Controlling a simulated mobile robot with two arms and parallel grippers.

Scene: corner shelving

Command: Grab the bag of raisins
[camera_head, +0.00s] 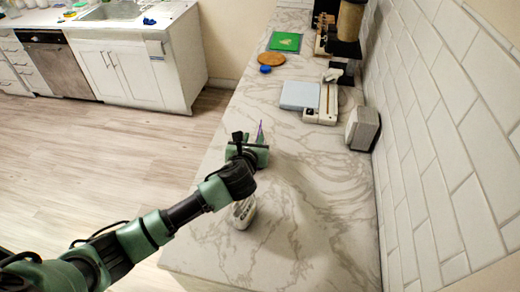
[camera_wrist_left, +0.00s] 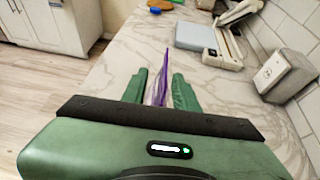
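The bag of raisins (camera_wrist_left: 158,82) is a purple bag standing upright on the marble counter, seen nearly edge-on in the left wrist view. In the head view only its thin purple top (camera_head: 261,130) shows, just beyond my left gripper (camera_head: 254,146), which hides the rest. In the wrist view the two green fingers of my left gripper (camera_wrist_left: 160,78) stand apart, one on each side of the bag. The gripper looks open around it, and I see no clear squeeze on the bag. My right gripper is in neither view.
A pale can-like container (camera_head: 242,213) stands on the counter (camera_head: 310,220) under my left forearm. Farther back are a blue-grey scale-like device (camera_head: 300,95), a grey box (camera_head: 362,128), a blue lid (camera_head: 265,69) and a round wooden board (camera_head: 274,59). The tiled wall (camera_head: 430,150) bounds the right side.

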